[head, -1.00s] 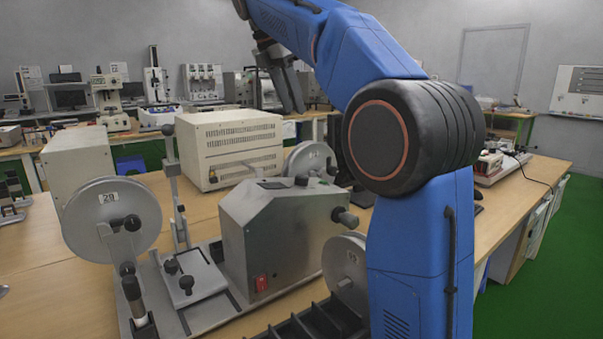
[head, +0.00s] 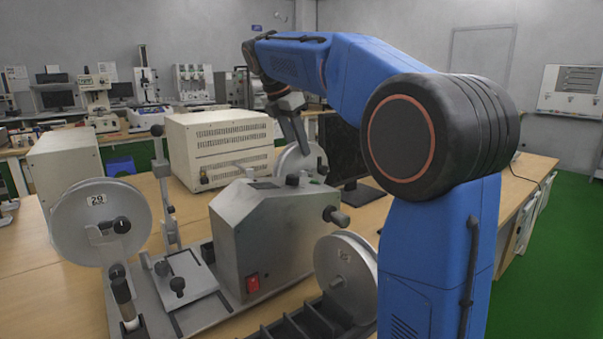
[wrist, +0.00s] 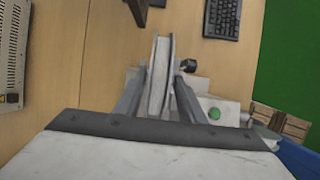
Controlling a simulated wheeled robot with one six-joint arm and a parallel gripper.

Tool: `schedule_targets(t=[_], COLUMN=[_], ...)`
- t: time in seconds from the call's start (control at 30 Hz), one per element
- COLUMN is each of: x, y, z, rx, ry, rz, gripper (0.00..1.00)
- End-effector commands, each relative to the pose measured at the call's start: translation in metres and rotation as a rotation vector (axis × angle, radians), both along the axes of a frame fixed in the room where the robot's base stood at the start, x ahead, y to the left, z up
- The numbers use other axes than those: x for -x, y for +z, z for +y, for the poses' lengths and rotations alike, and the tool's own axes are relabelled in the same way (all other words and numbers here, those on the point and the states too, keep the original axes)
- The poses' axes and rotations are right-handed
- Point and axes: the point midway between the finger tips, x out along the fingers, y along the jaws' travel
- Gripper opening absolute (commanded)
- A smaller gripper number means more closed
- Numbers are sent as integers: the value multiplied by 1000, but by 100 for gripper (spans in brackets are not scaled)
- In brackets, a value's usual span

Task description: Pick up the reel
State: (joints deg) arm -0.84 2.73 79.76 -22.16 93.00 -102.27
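A grey metal reel (head: 308,161) stands upright at the back of the grey winding machine (head: 273,230). In the wrist view this reel (wrist: 160,72) shows edge-on between the two fingers of my gripper (wrist: 159,76). The fingers are apart, one on each side of the reel, and look open; whether either touches it I cannot tell. In the head view my gripper (head: 303,148) reaches down to the reel and partly hides it. A second reel (head: 82,235), labelled 29, is at the left, and a third reel (head: 340,265) is at the front right.
A cream vented box (head: 222,145) stands behind the machine. A black monitor (head: 346,150) stands right of the back reel. A keyboard (wrist: 221,18) lies beyond the reel in the wrist view. A black slotted rack (head: 300,325) is at the front.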

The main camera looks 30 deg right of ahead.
Motion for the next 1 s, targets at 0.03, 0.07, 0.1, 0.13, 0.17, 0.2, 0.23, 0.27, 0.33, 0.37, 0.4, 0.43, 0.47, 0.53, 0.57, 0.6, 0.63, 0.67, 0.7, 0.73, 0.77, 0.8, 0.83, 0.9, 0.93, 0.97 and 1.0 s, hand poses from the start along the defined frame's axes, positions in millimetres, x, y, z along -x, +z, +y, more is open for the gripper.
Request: schedule_targets(t=[0.03, 0.07, 0.1, 0.13, 0.17, 0.2, 0.23, 0.27, 0.33, 0.37, 0.4, 0.43, 0.47, 0.53, 0.57, 0.6, 0.63, 0.67, 0.7, 0.73, 0.77, 0.8, 0.83, 0.9, 0.93, 0.97, 1.0], x=[-1, -2, -3, -3, -3, -4, -4, -4, -4, -4, -5, -5, -5, -5, -5, -5, -5, -5, -5, -5, -5, -5, -5, -5, -5, -5, -5], y=[-8, -11, -16, -20, -23, -27, -29, -32, -35, -35, -36, -36, -36, -36, -36, -36, -36, -36, -36, -36, -35, -35, -35, -35, -35, -35, -35], z=[-4, -6, -8, -10, -11, -12, -13, -14, -15, -15, -16, -16, -16, -15, -15, -15, -15, -15, -15, -15, -15, -15, -15, -15, -15, -15, -15], rx=[0, 0, 0, 0, 0, 0, 0, 0, 0, 0, 0, 0, 0, 0, 0, 0, 0, 0, 0, 0, 0, 0, 0, 0, 0, 0, 0], ry=[-2, -2, -2, -2, -2, -2, -2, -1, -1, -1, -1, 0, 0, 0, 0, 0, 0, 0, 0, 0, 0, 0, 0, 0, 0, 0, 0], rz=[4, 4, 2, 3, 4, 1, 1, 2, 2, 2, 2, 1, 1, 1, 1, 1, 1, 1, 1, 1, 1, 1, 1, 1, 1, 1, 1], gripper=[36, 36, 36, 36, 36, 36, 36, 36, 36, 36, 36, 36, 36, 36, 36, 29, 22, 14, 5, 0, 0, 0, 0, 0, 0, 0, 0])
